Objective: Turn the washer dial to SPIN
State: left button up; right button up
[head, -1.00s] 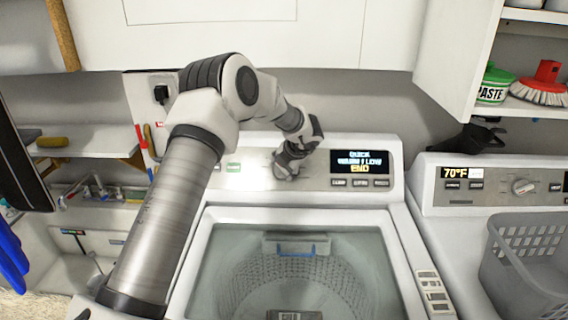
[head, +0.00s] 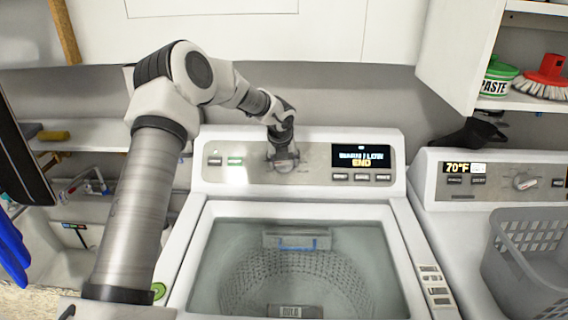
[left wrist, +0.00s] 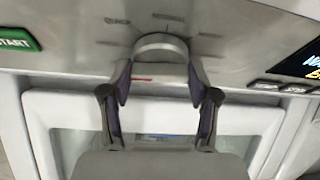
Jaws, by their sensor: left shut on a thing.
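The washer dial (head: 283,164) is a round silver knob on the control panel, left of the washer's display (head: 361,156). The display reads WARM | LOW and END; its top line is almost blank. My left gripper (head: 284,148) is at the dial and covers part of it in the head view. In the left wrist view, the dial (left wrist: 160,46) stands between the two fingers of my left gripper (left wrist: 158,82), which is shut on it. Labels around the dial are too small to read. My right gripper is not in view.
The washer's lid (head: 222,212) is below the panel, with the drum visible through it. A START button (left wrist: 15,40) is left of the dial. A dryer (head: 455,215) with a grey basket (head: 525,250) stands at the right. White cabinets (head: 240,45) hang above the panel.

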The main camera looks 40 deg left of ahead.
pick_arm(q)
jog(key=shift+s+n+t+h+b, duration=0.1)
jog(key=shift+n+t+h+b, duration=0.55)
jog(key=shift+n+b, duration=0.9)
jog(key=shift+n+p, duration=0.35)
jog(key=shift+n, duration=0.1)
jog(key=o, duration=1.2)
jog(key=shift+c, duration=0.2)
jog(key=v, duration=1.2)
jog(key=shift+f, duration=0.1)
